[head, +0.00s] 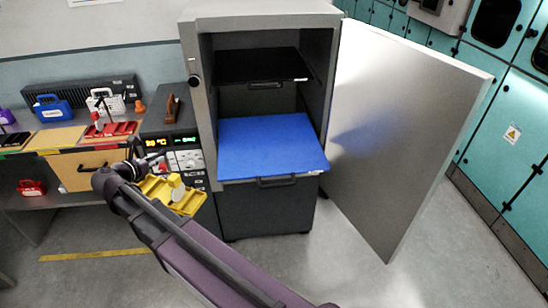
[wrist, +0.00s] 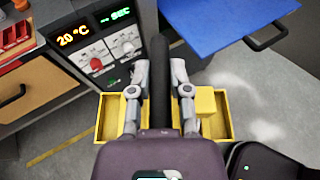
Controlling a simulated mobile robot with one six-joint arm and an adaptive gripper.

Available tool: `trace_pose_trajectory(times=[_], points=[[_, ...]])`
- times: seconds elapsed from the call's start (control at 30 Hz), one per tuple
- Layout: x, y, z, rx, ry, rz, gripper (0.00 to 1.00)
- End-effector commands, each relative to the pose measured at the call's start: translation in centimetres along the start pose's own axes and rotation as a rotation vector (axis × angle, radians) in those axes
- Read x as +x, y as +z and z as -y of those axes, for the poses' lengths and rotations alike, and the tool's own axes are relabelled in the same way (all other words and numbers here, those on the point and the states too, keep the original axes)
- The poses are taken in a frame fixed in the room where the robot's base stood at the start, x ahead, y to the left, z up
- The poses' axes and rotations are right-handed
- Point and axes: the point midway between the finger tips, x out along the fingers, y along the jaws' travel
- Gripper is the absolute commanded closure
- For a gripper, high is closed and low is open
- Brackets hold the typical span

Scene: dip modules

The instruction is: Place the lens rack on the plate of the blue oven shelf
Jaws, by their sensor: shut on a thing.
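The yellow rack, which I take to be the lens rack, shows in the head view (head: 187,203) in front of the bench, left of the oven. In the wrist view (wrist: 222,124) its yellow trays stick out on both sides of my gripper. My gripper (wrist: 160,85) is shut on the rack's dark upright handle (wrist: 160,62), holding it above the floor. The blue shelf plate (head: 265,143) is pulled partly out of the open oven, with a black front handle (head: 276,181). Its top looks empty. It also shows in the wrist view (wrist: 215,22), ahead and right of my gripper.
The oven door (head: 400,130) stands wide open at the right. A black shelf (head: 258,66) sits above the blue one. A control panel (head: 180,150) with a lit display is left of the oven. Blue, white and red carriers stand on the bench. The floor in front is clear.

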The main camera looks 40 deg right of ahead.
Motion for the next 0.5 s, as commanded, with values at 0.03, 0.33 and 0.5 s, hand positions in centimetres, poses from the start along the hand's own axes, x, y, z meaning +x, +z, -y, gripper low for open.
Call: trace_pose_trajectory(times=[0.03,0.33,0.5], points=[[1.3,0.8,0.5,0.012,-0.033,0.001,1.00],[7.6,3.9,4.5,0.077,-0.211,0.001,1.00],[11.0,5.6,7.1,0.115,-0.312,0.002,1.00]])
